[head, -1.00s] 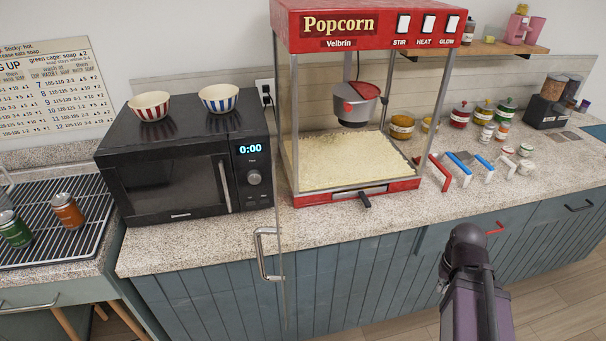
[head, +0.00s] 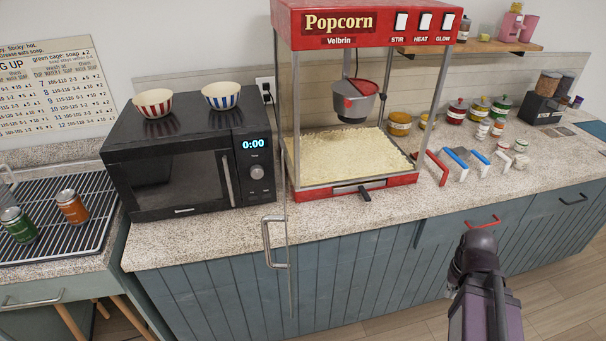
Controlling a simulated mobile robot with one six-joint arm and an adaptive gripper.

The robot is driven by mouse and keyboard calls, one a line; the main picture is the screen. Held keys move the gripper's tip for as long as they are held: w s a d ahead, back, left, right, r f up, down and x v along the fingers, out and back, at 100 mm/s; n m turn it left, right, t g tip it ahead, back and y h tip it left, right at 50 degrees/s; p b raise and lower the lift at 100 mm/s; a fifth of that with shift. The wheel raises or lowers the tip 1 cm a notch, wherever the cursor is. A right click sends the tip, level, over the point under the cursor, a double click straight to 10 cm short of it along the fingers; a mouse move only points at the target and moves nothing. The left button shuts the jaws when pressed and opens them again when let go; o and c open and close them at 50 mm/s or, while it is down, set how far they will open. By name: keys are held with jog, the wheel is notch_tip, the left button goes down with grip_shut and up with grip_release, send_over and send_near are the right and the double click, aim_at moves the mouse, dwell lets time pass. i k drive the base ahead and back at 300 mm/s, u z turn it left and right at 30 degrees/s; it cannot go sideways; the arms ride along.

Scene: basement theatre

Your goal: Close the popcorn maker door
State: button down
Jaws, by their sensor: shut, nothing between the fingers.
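The red popcorn maker (head: 356,188) stands on the counter, with popcorn on its floor and a kettle (head: 355,98) hanging inside. Its front is open. The clear glass door (head: 289,235) is swung outward at the left front post, seen nearly edge-on and reaching past the counter's front edge. The door's metal handle (head: 271,243) hangs in front of the cabinets. A black and purple link of my arm is at the lower right, apart from the door. No gripper fingers show.
A black microwave (head: 185,170) with two striped bowls on top stands left of the popcorn maker. Jars and coloured-handled scoops (head: 458,163) lie to its right. A drawer with a red handle (head: 484,222) is behind my arm. Floor shows at the lower right.

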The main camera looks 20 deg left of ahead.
aim_at(285, 218)
jog(key=k, duration=2.15)
jog(key=u, duration=0.65)
jog(key=i, duration=1.05)
